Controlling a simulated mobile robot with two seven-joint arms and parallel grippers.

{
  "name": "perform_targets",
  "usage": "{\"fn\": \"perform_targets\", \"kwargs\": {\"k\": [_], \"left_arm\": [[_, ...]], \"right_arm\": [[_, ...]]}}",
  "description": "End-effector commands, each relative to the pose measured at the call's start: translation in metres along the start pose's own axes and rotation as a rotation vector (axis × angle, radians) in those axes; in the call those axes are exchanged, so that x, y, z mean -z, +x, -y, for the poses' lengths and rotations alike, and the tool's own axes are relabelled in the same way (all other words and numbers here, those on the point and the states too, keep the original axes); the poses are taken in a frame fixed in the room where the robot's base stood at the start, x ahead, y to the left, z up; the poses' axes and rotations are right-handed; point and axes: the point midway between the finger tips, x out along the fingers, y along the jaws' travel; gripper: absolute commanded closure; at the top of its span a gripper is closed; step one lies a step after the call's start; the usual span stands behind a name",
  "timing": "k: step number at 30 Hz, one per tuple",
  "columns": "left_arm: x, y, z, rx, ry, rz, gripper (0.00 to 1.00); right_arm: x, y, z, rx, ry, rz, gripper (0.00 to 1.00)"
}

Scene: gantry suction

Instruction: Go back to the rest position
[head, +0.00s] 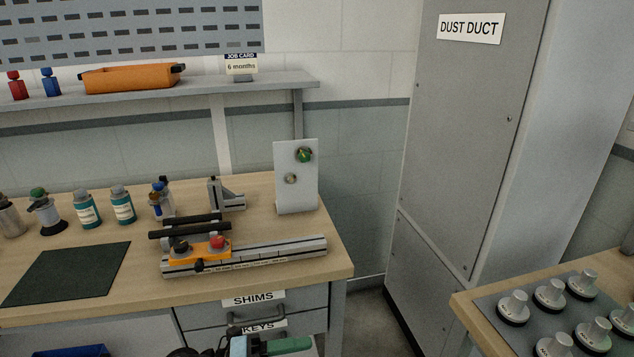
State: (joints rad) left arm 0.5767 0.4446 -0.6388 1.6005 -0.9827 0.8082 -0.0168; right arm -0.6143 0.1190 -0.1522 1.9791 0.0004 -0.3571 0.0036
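The task line names no object. On the wooden workbench (250,190) a grey rail fixture (285,254) carries an orange carriage (190,249) with a red knob (217,241) and a black knob. Dark bars lie behind the carriage. Neither gripper's fingertips can be made out. At the bottom edge a dark and grey part (238,346) and a green cylinder (288,345) show, cut off by the frame; I cannot tell what they belong to.
A white upright plate (283,195) with a green knob, teal-labelled bottles (87,211) and a dark mat (68,272) are on the bench. Drawers (252,312) are below. A grey dust duct (466,120) stands right. A second table (466,307) holds several grey-topped knobs (550,293).

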Motion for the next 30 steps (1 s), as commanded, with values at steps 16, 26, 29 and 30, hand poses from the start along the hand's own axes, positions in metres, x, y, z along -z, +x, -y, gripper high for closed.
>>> {"fn": "perform_targets", "kwargs": {"k": [16,26,29,30], "left_arm": [[0.046,-0.101,-0.098,0.387,-0.954,0.862,0.43],[0.163,-0.194,-0.194,0.385,-1.537,1.366,0.43],[0.196,-0.21,-0.208,0.37,-1.655,1.461,0.43],[0.206,-0.215,-0.212,0.364,-1.689,1.488,0.43]], "right_arm": [[0.015,-0.002,-0.001,-0.004,0.002,-0.027,0.43],[0.022,-0.003,-0.002,-0.006,-0.003,-0.04,0.43],[0.022,-0.003,-0.003,-0.006,-0.006,-0.042,0.43],[0.023,-0.003,-0.003,-0.007,-0.007,-0.042,0.43]]}}
